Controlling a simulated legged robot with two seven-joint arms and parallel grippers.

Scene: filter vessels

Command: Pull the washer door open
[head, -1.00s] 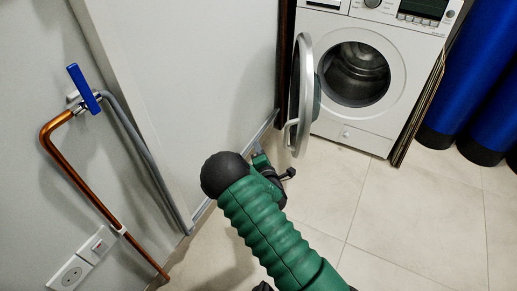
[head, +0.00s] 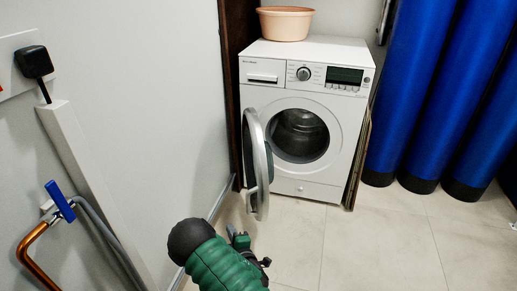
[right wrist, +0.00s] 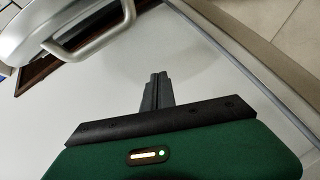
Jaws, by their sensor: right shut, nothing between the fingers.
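The white washer (head: 325,180) stands against the back wall in the head view. Its round door (head: 257,160) is swung wide open to the left, edge-on, and the dark drum opening (head: 298,135) shows uncovered. The silver door handle (head: 251,199) is on the door's near side; it also shows at the upper left of the right wrist view (right wrist: 98,42). My right gripper (head: 238,236) is below and in front of the door, apart from it. In the right wrist view its fingers (right wrist: 155,80) are together and empty. My left gripper is in neither view.
A grey wall (head: 165,90) runs close along the left, with a blue-handled valve (head: 60,201) and copper pipe (head: 32,250). Tall blue vessels (head: 475,95) stand at right. A peach basin (head: 285,23) sits on the washer. The tiled floor (head: 370,245) is clear.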

